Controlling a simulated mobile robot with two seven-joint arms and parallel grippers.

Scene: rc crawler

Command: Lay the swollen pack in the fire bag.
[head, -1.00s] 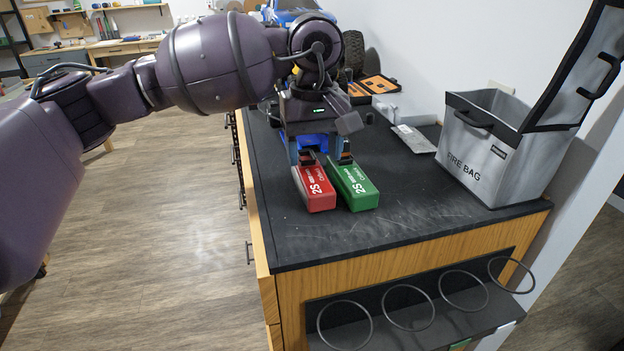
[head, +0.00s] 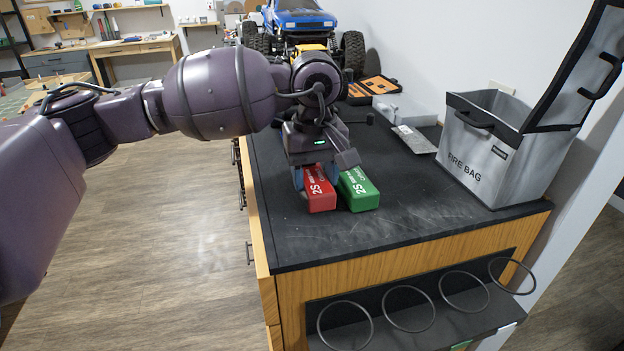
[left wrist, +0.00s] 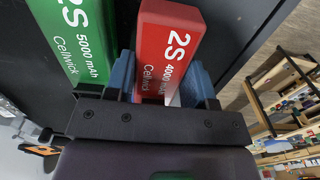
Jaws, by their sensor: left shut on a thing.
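The red pack (head: 321,201), marked 2S, lies on the dark bench top near its front left. It also shows in the left wrist view (left wrist: 166,45), marked 4000 mAh. My left gripper (head: 317,180) is over it, with its blue fingers on either side, shut on it. The green pack (head: 361,195) lies close beside it on the right; the left wrist view marks it 5000 mAh. I cannot tell from the shapes which pack is swollen. The grey fire bag (head: 478,165) stands open at the bench's right, its lid (head: 571,65) raised. My right gripper is not in view.
A blue crawler truck (head: 300,20) stands at the back of the bench. An orange-lined case (head: 374,88) and a flat grey plate (head: 414,140) lie behind the packs. Bench top is clear between the green pack and the bag. Metal rings (head: 411,307) stick out in front.

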